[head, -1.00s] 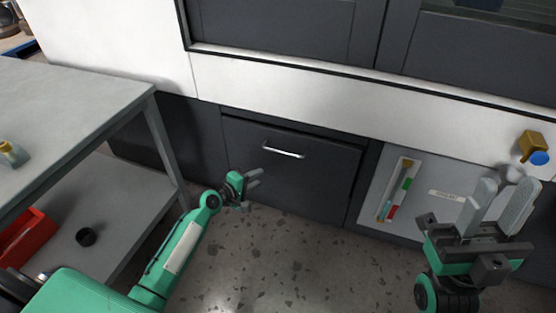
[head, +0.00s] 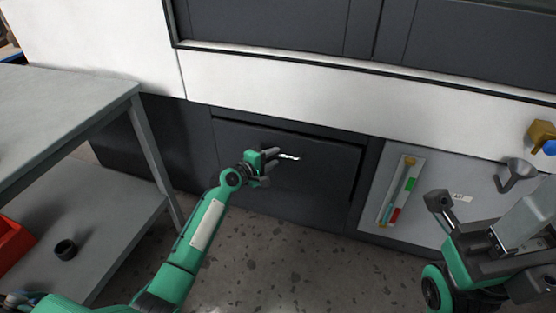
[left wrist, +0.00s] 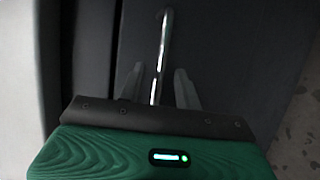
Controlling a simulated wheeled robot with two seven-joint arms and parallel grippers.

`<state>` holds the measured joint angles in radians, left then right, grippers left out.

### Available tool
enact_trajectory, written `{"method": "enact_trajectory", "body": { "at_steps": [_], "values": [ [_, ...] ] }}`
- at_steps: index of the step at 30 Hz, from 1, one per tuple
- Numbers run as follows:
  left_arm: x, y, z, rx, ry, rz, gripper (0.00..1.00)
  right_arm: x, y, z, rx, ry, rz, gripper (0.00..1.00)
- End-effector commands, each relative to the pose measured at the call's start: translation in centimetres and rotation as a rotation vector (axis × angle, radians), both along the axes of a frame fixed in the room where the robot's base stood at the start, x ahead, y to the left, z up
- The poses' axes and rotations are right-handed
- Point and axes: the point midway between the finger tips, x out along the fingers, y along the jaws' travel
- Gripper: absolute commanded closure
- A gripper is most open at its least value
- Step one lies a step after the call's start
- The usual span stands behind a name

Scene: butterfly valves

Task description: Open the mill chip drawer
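The mill chip drawer (head: 310,190) is a dark grey front low in the white machine, and it looks shut. Its slim silver bar handle (head: 290,157) shows at the upper part of the front, its left end hidden by my left gripper (head: 274,166). In the left wrist view the handle (left wrist: 162,50) runs between the two open fingers of the left gripper (left wrist: 158,82), with a gap on each side. My right gripper (head: 540,205) is open and empty at the right edge of the head view, in front of the grey panel.
A grey table (head: 70,105) with a lower shelf stands at the left, holding a black ring (head: 65,249) and a red bin (head: 12,243). A grey panel (head: 440,180) with a coloured gauge strip (head: 401,192) is right of the drawer. Speckled floor in front is clear.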

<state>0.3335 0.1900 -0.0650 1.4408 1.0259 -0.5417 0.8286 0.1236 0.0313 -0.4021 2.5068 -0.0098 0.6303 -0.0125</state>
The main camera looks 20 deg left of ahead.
Motion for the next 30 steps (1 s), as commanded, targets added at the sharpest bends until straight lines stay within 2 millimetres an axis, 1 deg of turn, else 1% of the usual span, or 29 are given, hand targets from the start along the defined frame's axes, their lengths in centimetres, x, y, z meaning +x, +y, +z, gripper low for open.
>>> {"method": "enact_trajectory", "body": {
  "at_steps": [1, 6, 12, 18, 19, 21, 24, 30],
  "values": [
    [0.7, -0.4, -0.3, -0.001, -0.001, -0.001, 0.66, -0.1, 0.2, -0.2, 0.000, -0.008, 0.005, 0.64],
    [2.2, -1.1, -0.6, 0.001, 0.000, -0.001, 0.66, -0.3, 0.6, 0.2, -0.005, -0.023, 0.019, 0.64],
    [2.8, -1.3, -0.6, 0.001, 0.000, 0.000, 0.66, -0.4, 0.8, 0.4, -0.007, -0.030, 0.025, 0.64],
    [2.8, -1.3, -0.6, 0.001, 0.000, 0.000, 0.66, -0.4, 0.8, 0.5, -0.007, -0.030, 0.025, 0.64],
    [2.8, -1.3, -0.6, 0.001, 0.000, 0.000, 0.68, -0.4, 0.8, 0.5, -0.007, -0.030, 0.025, 0.64],
    [2.8, -1.3, -0.6, 0.001, 0.000, 0.000, 0.82, -0.4, 0.8, 0.5, -0.007, -0.030, 0.026, 0.64],
    [2.7, -1.3, -0.6, 0.001, 0.000, 0.000, 1.00, -0.4, 0.8, 0.5, -0.007, -0.031, 0.027, 0.64],
    [2.7, -1.3, -0.6, 0.001, 0.000, 0.000, 1.00, -0.4, 0.8, 0.5, -0.006, -0.030, 0.027, 0.64]
  ]
}}
